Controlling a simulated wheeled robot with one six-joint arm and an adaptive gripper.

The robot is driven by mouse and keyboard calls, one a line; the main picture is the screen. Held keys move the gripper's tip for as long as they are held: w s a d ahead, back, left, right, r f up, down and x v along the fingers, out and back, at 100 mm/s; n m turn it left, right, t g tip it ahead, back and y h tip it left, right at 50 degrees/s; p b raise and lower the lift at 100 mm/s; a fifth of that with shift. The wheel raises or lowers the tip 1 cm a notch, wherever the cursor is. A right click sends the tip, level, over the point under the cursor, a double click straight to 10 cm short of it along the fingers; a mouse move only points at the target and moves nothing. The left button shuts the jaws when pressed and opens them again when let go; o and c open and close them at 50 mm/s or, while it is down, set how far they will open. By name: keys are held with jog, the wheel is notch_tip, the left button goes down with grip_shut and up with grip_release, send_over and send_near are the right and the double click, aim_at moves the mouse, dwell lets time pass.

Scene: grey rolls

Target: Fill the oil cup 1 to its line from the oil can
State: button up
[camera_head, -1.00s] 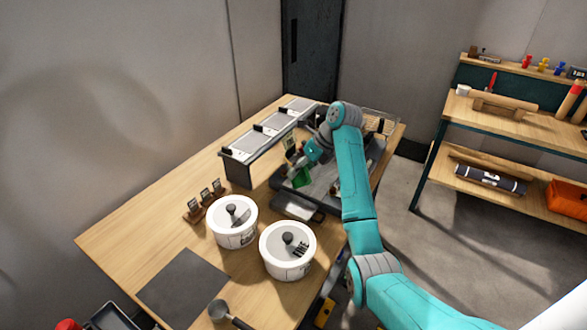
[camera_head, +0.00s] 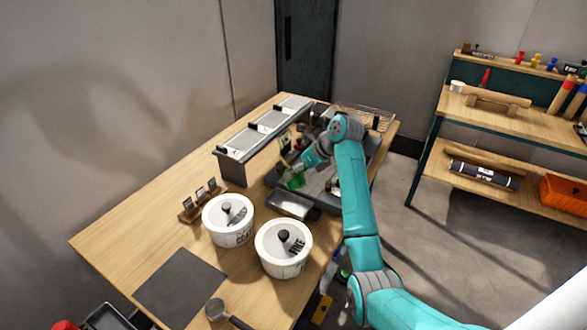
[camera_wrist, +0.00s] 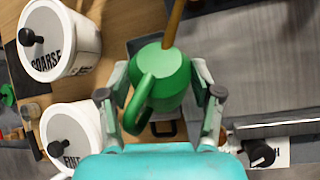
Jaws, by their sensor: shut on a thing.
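The green oil can (camera_wrist: 160,78) is between the fingers of my gripper (camera_wrist: 162,110) in the wrist view, its handle toward my wrist and a brown spout or rod rising from its top. In the head view the green can (camera_head: 295,181) shows small at my gripper (camera_head: 300,172), above the dark tray area on the bench. My gripper is shut on the can. I cannot make out oil cup 1 or its line in either view. I cannot tell whether oil is flowing.
Two white lidded tubs, coarse (camera_head: 228,219) and fine (camera_head: 284,248), stand on the wooden bench (camera_head: 140,235) near the can. A grey metal tray (camera_head: 292,204) lies behind them. A long grey-topped box (camera_head: 262,137) stands at the back. A dark mat (camera_head: 180,285) lies bare in front.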

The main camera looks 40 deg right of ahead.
jog(key=shift+f+n+t, duration=0.3)
jog(key=shift+f+t, duration=0.05)
jog(key=shift+t, duration=0.65)
jog(key=t, duration=0.1)
jog(key=w+t, duration=0.1)
jog(key=t, duration=0.1)
jog(key=w+n+t, duration=0.1)
jog(key=shift+d+f+t, duration=0.15)
jog(key=shift+d+t, duration=0.05)
jog(key=shift+t, duration=0.2)
